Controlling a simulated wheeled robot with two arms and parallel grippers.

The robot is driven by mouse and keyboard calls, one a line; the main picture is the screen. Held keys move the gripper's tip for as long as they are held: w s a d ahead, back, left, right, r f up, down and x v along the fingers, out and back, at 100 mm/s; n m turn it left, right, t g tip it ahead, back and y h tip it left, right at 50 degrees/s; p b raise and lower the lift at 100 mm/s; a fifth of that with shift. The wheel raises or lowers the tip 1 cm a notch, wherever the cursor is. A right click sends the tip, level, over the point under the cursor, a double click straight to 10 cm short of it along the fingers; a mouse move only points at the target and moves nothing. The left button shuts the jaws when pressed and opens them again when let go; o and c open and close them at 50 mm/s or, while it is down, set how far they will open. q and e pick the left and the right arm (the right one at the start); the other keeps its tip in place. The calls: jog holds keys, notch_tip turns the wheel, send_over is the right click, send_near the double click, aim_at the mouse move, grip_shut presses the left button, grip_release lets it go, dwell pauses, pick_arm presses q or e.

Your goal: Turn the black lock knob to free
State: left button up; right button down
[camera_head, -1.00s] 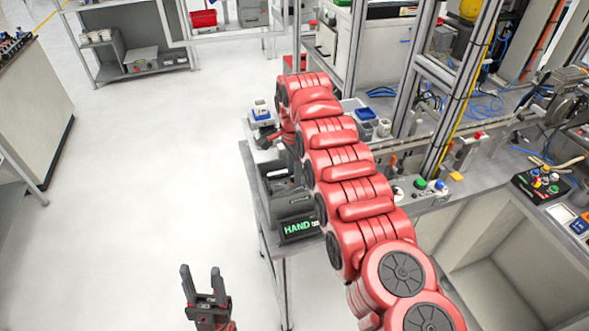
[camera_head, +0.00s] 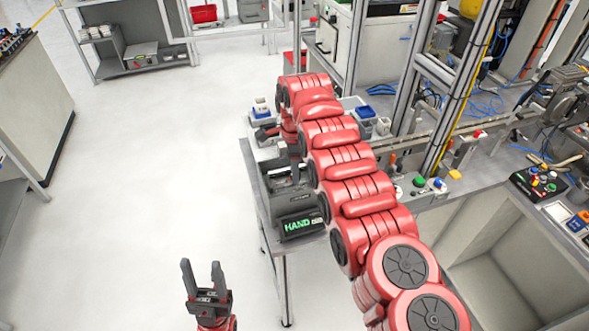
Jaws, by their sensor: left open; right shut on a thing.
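My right arm, red and segmented, reaches from the lower right over the bench to its far left corner. My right gripper (camera_head: 267,133) is small and dark there, beside a white and blue device (camera_head: 260,109). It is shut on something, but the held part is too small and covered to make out. I cannot pick out the black lock knob with certainty. My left gripper (camera_head: 203,275) hangs in front of the bench over bare floor, fingers pointing up in the picture, open and empty.
A dark grey box with a green HAND display (camera_head: 298,225) stands on the bench's left edge, close to my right arm. A metal frame post (camera_head: 457,110) rises right of the arm. A button panel (camera_head: 540,184) lies at the right. The floor at left is clear.

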jog(key=c, duration=0.5)
grip_release()
jog(key=shift+r, duration=0.15)
jog(key=shift+r, duration=0.35)
notch_tip(320, 180, up, 5)
jog(key=p, duration=0.3)
notch_tip(320, 180, up, 11)
jog(key=p, duration=1.1)
jog(key=shift+r+p, duration=0.2)
jog(key=shift+p, duration=0.15)
